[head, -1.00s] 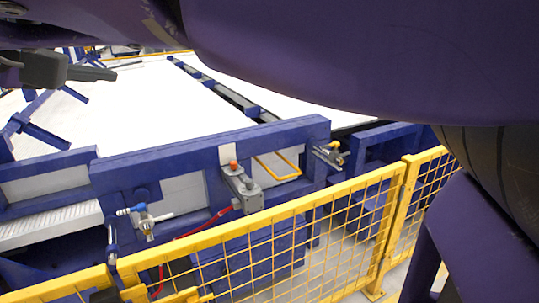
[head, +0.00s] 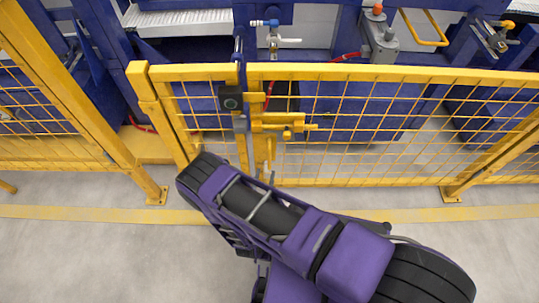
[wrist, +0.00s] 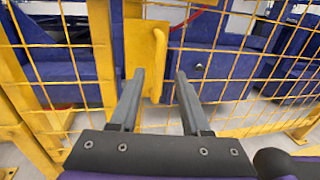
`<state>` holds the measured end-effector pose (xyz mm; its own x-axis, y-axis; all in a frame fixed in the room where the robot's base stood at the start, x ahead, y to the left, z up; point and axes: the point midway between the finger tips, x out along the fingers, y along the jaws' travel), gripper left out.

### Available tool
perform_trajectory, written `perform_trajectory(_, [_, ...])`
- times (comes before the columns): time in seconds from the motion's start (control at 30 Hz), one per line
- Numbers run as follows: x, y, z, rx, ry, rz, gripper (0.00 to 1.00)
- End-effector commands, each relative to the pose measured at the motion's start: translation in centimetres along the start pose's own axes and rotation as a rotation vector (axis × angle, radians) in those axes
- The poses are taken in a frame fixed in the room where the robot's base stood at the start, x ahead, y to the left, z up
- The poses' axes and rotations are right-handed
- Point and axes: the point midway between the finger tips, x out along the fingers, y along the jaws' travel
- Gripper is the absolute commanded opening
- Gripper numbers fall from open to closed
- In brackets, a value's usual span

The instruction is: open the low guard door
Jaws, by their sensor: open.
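The low guard door (head: 345,125) is a yellow mesh panel in the fence, in line with the fence and looking shut. A yellow sliding latch (head: 285,122) and a dark lock box (head: 231,98) sit at its left edge. Below the latch is a yellow upright handle, which in the wrist view shows as a curved bar (wrist: 158,66) on a yellow plate (wrist: 142,48). My gripper (wrist: 160,74) is open and empty, its two grey fingers pointing at the handle. The handle appears between the fingertips; I cannot tell whether it is beyond them. In the head view my arm hides the gripper.
Yellow fence posts (head: 150,115) stand left of the door, with more mesh panels on both sides. Behind the fence are blue machine frames, a grey button box (head: 380,42) and a red hose. The grey floor (head: 80,255) in front is clear.

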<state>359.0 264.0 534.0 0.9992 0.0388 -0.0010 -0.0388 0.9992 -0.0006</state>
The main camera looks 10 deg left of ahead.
Motion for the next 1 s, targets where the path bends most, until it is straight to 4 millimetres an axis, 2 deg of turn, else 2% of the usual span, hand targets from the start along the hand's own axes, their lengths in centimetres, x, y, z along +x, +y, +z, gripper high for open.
perform_trajectory(0.03, [1.3,0.0,0.0,0.004,-0.003,-0.003,0.47])
perform_trajectory(0.2, [4.8,0.0,0.0,0.004,-0.003,-0.003,0.47])
perform_trajectory(0.4, [7.5,0.0,0.0,0.003,-0.002,-0.001,0.47])
perform_trajectory(0.57, [8.3,0.0,0.0,0.002,-0.001,0.000,0.47])
perform_trajectory(0.83, [8.4,0.1,0.0,0.001,-0.002,0.001,0.47])
perform_trajectory(1.0, [8.4,0.1,0.0,0.001,-0.002,0.001,0.17])
